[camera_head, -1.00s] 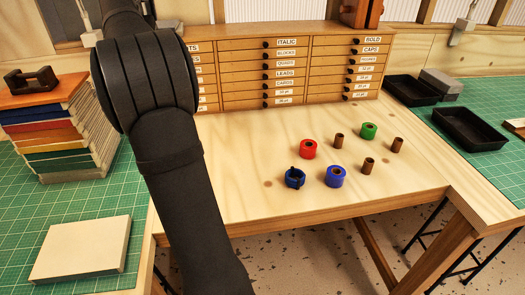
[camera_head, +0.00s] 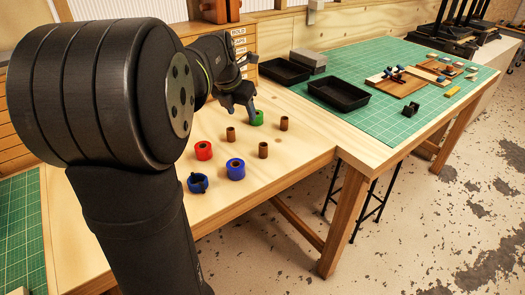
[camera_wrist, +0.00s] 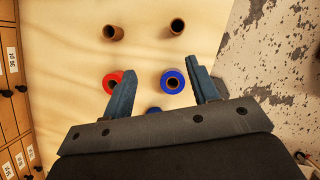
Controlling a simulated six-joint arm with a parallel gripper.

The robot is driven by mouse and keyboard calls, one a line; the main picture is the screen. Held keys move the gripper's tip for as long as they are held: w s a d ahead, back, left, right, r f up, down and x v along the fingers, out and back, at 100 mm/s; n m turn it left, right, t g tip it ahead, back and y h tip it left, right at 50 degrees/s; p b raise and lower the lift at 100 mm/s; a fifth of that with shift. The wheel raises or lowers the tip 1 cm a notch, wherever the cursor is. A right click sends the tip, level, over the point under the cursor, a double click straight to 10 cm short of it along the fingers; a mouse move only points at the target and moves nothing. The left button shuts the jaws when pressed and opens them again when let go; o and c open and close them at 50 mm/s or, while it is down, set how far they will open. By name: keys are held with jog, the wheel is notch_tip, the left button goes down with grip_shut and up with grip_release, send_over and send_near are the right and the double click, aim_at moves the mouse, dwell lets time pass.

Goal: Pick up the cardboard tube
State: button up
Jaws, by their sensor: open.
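Several small brown cardboard tubes stand upright on the wooden table: a left one (camera_head: 231,134), a front one (camera_head: 263,150) and a right one (camera_head: 284,123). In the wrist view, two show near the top, one left (camera_wrist: 113,32) and one right (camera_wrist: 177,25). My gripper (camera_head: 250,85) is open and empty, raised above the table; in the head view one finger overlaps the green roll. In the wrist view its fingers (camera_wrist: 160,68) are spread, with the blue roll (camera_wrist: 173,81) seen between them and the left finger partly covering the red roll (camera_wrist: 113,82).
The red roll (camera_head: 203,150), blue roll (camera_head: 236,169), green roll (camera_head: 257,118) and a dark-blue ring-like piece (camera_head: 198,183) share the table. A drawer cabinet (camera_head: 243,45) stands behind. Black trays (camera_head: 338,92) lie on the green mat to the right. Bare wood surrounds the tubes.

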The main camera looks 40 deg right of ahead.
jog(key=s+d+f, duration=0.2)
jog(key=s, duration=0.1)
send_over(263, 151)
jog(key=shift+m, duration=0.4)
jog(key=f, duration=0.9)
jog(key=shift+a+f, duration=0.3)
jog(key=shift+f, duration=0.1)
jog(key=shift+a+x, duration=0.1)
jog(key=shift+x, duration=1.35)
jog(key=shift+a+x, duration=0.15)
jog(key=shift+x, duration=1.3)
jog(key=shift+w, duration=0.15)
jog(key=c, duration=1)
